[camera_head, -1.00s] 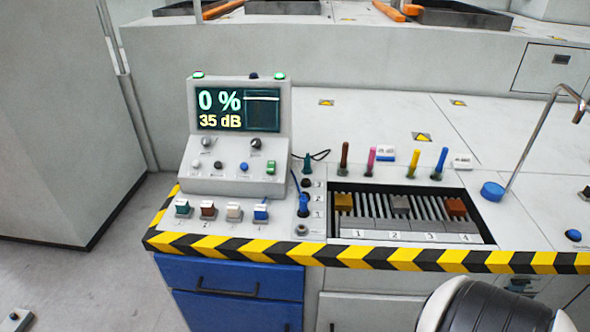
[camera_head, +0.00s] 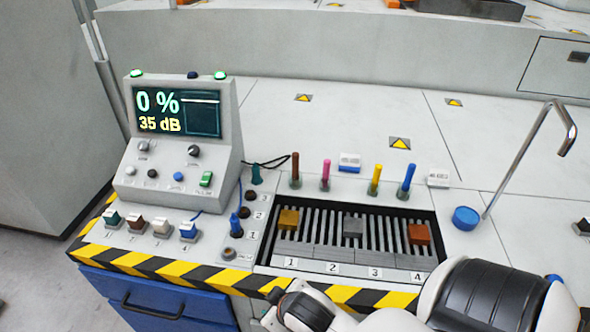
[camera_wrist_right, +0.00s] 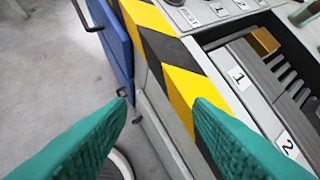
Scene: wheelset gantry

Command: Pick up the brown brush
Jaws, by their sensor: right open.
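The brown brush (camera_head: 295,170) stands upright at the back of the slotted tray in the head view, leftmost in a row with a pink (camera_head: 325,175), a yellow (camera_head: 375,179) and a blue one (camera_head: 406,181). My right arm comes in at the bottom of the head view; its fingers do not show there. In the right wrist view my right gripper (camera_wrist_right: 161,105) is open and empty, its two green fingers wide apart near the striped front edge. The brush is not in the wrist view. My left gripper is not in view.
The slotted tray (camera_head: 327,267) holds a yellow, a grey and a brown-orange block. A console (camera_head: 182,178) stands at the left, with a dark green upright piece (camera_head: 256,174) and a cable beside it. A bent metal rod (camera_head: 525,160) rises at the right.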

